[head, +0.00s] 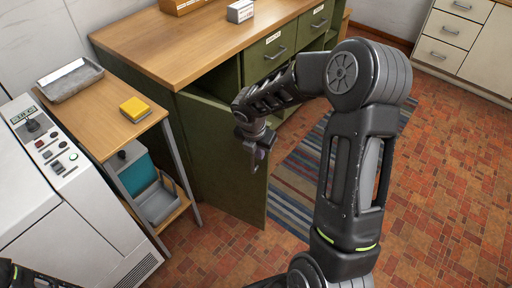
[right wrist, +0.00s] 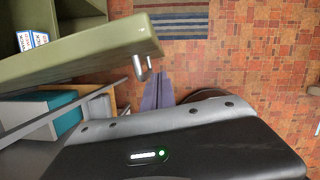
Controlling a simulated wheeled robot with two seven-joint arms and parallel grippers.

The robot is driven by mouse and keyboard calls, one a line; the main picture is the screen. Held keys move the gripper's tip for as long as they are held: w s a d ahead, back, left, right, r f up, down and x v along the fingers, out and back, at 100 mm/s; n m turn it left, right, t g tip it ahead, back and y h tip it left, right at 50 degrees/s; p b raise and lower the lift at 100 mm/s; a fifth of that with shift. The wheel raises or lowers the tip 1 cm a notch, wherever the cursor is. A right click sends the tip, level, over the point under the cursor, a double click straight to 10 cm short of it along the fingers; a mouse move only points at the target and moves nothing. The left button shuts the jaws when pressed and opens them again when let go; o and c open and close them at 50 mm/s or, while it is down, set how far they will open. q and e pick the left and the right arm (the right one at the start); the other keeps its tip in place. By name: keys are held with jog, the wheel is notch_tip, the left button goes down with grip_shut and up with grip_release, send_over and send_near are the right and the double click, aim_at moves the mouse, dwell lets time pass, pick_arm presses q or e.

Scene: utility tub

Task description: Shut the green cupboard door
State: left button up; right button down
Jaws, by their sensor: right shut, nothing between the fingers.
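The green cupboard door (head: 220,155) stands wide open, swung out from the left end of the green cupboard (head: 278,55). In the right wrist view the door's top edge (right wrist: 85,52) runs across the upper left, with a metal handle (right wrist: 142,68) near its free end. My right gripper (head: 257,158) is shut and empty, pointing down by the door's free edge. Its fingers (right wrist: 158,92) are on the handle side, close to the handle; I cannot tell whether they touch. My left gripper does not show.
A small wooden-topped cart (head: 98,110) with a tray (head: 70,80) and yellow sponge (head: 135,109) stands left of the door. A striped rug (head: 300,175) lies before the cupboard. Boxes (right wrist: 32,40) sit inside. The floor at right is clear.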

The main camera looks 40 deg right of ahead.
jog(key=shift+w+d+r, duration=0.1)
jog(key=shift+w+d, duration=0.25)
jog(key=shift+d, duration=0.3)
jog(key=shift+w+d+r, duration=0.1)
jog(key=shift+w+d, duration=0.2)
jog(key=shift+d, duration=0.3)
jog(key=shift+d+p, duration=0.1)
jog(key=shift+p, duration=0.3)
